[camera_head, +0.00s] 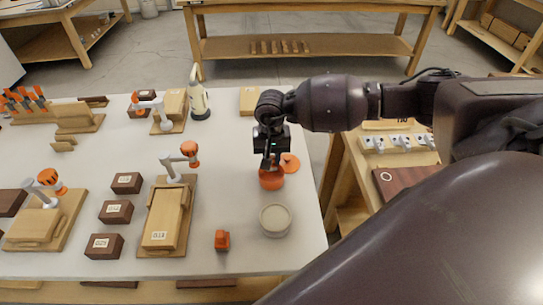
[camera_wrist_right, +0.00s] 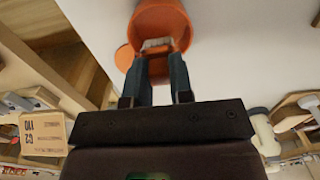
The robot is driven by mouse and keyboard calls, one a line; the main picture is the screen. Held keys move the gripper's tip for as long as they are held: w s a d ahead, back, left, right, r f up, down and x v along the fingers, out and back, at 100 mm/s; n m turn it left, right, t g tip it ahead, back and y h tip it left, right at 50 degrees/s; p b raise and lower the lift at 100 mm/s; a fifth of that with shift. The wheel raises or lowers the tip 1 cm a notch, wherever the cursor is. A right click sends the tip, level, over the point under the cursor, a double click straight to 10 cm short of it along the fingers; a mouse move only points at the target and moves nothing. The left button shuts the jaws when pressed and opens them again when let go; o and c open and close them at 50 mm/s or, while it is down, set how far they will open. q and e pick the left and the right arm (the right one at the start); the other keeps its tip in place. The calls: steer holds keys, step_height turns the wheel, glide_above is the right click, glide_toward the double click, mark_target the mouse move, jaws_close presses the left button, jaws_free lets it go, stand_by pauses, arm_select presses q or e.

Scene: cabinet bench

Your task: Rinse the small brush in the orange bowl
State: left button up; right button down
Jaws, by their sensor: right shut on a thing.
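The orange bowl (camera_head: 271,181) stands on the white table near its right edge. My right gripper (camera_head: 270,160) points down right over the bowl. In the right wrist view the orange bowl (camera_wrist_right: 162,18) lies beyond the fingertips. The right gripper (camera_wrist_right: 157,58) is shut on a small pale-ended thing, likely the small brush (camera_wrist_right: 157,44), whose end shows against the bowl's opening. How deep the brush sits in the bowl, and whether it touches the wall, I cannot tell. My left gripper is not in view.
A flat orange disc (camera_head: 290,163) lies beside the bowl. Wooden blocks with clamps (camera_head: 167,215) and dark boxes (camera_head: 116,212) fill the left.

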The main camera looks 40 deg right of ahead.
mark_target(272, 157)
steer(key=shift+r+p, duration=0.75)
steer(key=shift+r, duration=1.25)
